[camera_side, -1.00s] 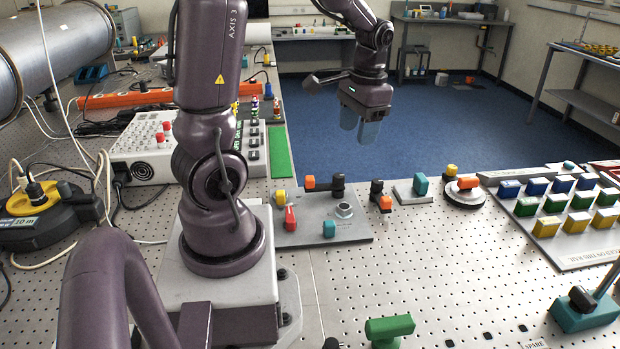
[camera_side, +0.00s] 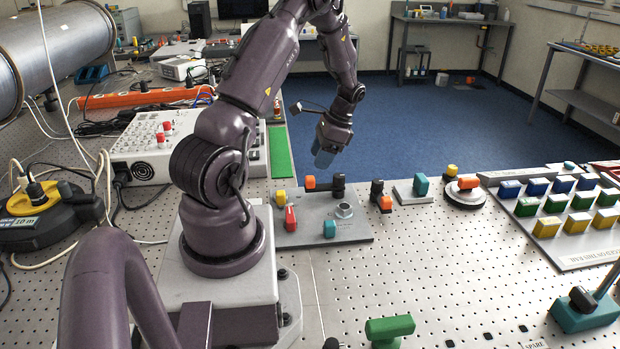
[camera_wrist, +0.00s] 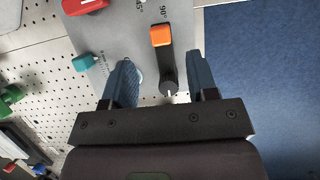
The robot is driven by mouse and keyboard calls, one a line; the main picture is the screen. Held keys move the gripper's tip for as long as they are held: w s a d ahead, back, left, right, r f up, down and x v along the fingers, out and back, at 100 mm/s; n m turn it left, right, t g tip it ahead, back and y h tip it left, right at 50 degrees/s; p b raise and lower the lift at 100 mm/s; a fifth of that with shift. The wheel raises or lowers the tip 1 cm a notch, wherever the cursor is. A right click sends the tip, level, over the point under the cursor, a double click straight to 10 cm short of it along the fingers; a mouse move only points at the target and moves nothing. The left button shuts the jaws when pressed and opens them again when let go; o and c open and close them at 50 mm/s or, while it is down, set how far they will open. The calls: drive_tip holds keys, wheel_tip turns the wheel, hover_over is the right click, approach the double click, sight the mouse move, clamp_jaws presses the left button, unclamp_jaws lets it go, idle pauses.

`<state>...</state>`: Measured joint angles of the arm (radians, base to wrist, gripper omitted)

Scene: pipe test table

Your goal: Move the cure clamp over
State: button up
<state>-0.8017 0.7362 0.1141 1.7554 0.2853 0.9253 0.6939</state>
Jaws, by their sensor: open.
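No label naming the cure clamp is legible. A grey plate (camera_side: 275,237) on the perforated table carries a black lever with an orange block (camera_side: 310,182) at one end and a black post (camera_side: 338,186) at the other. In the wrist view the orange block (camera_wrist: 161,36) is beside a "90°" mark, and the black post (camera_wrist: 168,88) shows between my fingers. My gripper (camera_side: 324,158) is open and empty, above and behind the plate's far edge. In the wrist view my gripper (camera_wrist: 160,62) has its blue-grey fingers spread either side of the lever; their height above it is unclear.
The plate also bears a red handle (camera_side: 290,217), a teal block (camera_side: 329,228) and a metal ring (camera_side: 344,210). To the right stand a black-and-orange fitting (camera_side: 382,198), a teal block on a base (camera_side: 420,184) and a round disc (camera_side: 464,195).

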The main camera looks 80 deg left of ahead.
sight(310, 177)
drive_tip(key=x, duration=0.7)
drive_tip(key=shift+f, duration=0.15)
clamp_jaws()
